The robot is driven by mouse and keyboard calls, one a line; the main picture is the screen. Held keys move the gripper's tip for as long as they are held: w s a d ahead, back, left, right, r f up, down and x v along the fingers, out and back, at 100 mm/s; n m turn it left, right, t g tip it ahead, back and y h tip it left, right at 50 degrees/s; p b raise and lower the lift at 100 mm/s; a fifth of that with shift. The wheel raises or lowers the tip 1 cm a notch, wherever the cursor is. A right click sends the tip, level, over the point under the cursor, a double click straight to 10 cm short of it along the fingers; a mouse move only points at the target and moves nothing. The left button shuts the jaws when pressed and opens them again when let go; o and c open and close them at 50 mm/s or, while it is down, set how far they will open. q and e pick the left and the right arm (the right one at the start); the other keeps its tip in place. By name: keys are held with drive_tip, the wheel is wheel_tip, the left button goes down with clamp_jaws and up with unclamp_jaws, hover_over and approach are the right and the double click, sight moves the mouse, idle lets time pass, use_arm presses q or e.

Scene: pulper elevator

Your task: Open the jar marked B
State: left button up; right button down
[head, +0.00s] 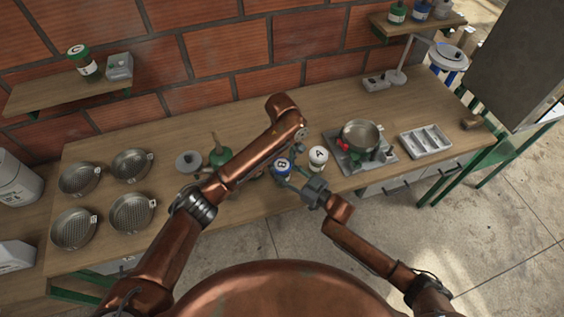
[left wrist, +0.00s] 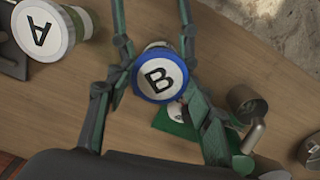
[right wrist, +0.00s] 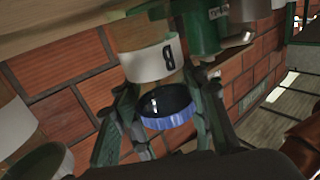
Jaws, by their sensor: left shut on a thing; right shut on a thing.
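The jar marked B (right wrist: 150,62) has a white band with a B. Its blue lid (left wrist: 160,76) carries a white disc with a B. In the right wrist view the lid's dark hollow inside shows, with the lid seemingly apart from the jar. My left gripper (left wrist: 158,88) is shut on the lid. My right gripper (right wrist: 165,88) is shut on the jar's body.
Jar A (head: 318,157) stands close on the right, with a burner plate and metal pan (head: 360,138) beyond it. A grey tray (head: 426,140) lies farther right. The table's back middle is clear.

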sight(282, 165)
use_arm(q)
drive_tip(key=n, duration=0.7)
drive_tip(key=shift+w+a, duration=0.1)
drive_tip(key=shift+r, duration=0.2)
drive_tip(key=shift+r, duration=0.95)
drive_tip(key=shift+r, duration=2)
use_arm(e)
drive_tip(key=c, duration=1.1)
unclamp_jaws()
